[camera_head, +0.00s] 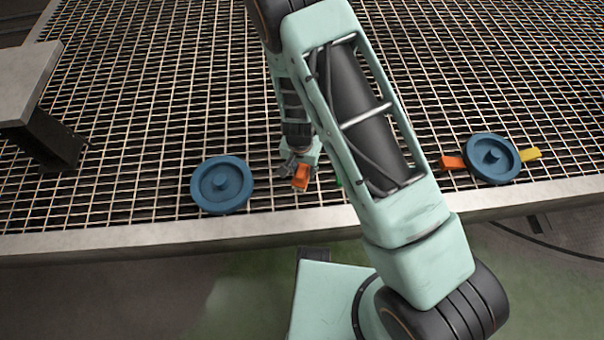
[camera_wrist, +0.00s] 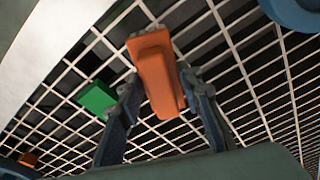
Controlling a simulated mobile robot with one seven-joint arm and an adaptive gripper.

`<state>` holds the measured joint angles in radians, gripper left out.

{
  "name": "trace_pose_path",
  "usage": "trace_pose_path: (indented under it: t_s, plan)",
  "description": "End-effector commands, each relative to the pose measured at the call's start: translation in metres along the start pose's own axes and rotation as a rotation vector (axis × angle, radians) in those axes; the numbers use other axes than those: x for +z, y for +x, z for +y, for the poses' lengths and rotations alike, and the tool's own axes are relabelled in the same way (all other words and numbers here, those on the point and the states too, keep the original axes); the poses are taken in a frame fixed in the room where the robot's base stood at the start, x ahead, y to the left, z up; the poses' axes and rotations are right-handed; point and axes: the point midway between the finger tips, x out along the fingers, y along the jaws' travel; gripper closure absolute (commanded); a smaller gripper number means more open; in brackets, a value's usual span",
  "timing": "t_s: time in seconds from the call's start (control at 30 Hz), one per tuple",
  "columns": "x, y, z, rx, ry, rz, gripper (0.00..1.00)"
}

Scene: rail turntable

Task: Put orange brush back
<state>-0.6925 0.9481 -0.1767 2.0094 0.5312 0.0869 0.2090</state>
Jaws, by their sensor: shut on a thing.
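My gripper (camera_head: 293,170) is shut on the orange brush (camera_head: 301,177), low over the grid deck near its front edge. In the wrist view the orange brush (camera_wrist: 156,72) stands between the two fingers (camera_wrist: 161,93), one on each side. I cannot tell whether it touches the grid. A blue round disc (camera_head: 221,184) with a raised hub lies to the left of my gripper, with nothing seen attached. A second blue disc (camera_head: 493,150) lies at the right, with an orange piece (camera_head: 452,163) at its left side and a yellow piece (camera_head: 530,154) at its right.
A green block (camera_wrist: 97,97) lies on the grid beside my gripper; my arm mostly hides it in the head view. A grey raised stand (camera_head: 25,75) is at the left. The pale front rim (camera_head: 130,236) borders the grid deck. Open grid lies behind.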

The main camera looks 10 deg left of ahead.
Motion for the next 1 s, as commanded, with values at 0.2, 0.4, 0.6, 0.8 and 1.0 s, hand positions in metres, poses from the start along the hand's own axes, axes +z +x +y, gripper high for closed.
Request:
trace_pose_path:
  t_s: [0.2,0.4,0.6,0.8,1.0]
  plan:
    - [0.001,0.032,-0.004,0.001,0.002,-0.002,0.87]
    - [0.001,0.038,-0.004,-0.001,0.000,-0.001,0.87]
    - [0.002,0.040,-0.004,0.000,0.000,-0.001,0.87]
    - [0.002,0.041,-0.004,0.000,0.000,-0.001,0.52]
    - [0.002,0.041,-0.004,0.000,0.000,-0.001,0.50]
